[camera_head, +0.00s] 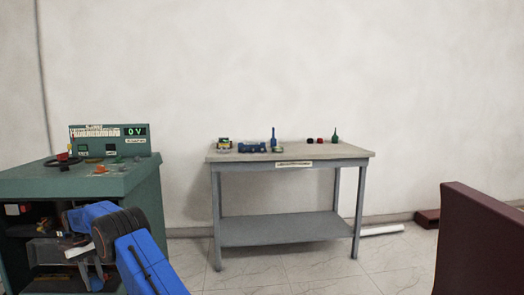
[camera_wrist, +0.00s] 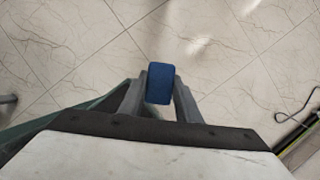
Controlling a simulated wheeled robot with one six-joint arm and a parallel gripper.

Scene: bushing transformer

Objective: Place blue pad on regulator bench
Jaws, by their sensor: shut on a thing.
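The blue pad (camera_wrist: 160,83) is between the two grey fingers of my gripper (camera_wrist: 160,90) in the wrist view, held above the tiled floor. My gripper is shut on it. In the head view my blue arm is at the lower left, in front of the green bench (camera_head: 145,190) with a "0 V" display panel, which looks like the regulator bench. The pad cannot be made out in the head view. A dark green edge (camera_wrist: 65,125) shows below left of the gripper in the wrist view.
The green bench top carries a dark ring (camera_head: 63,161) and small red and orange parts. A grey table (camera_head: 345,153) to the right holds bottles and small parts. A dark red object (camera_head: 480,240) stands at the right edge.

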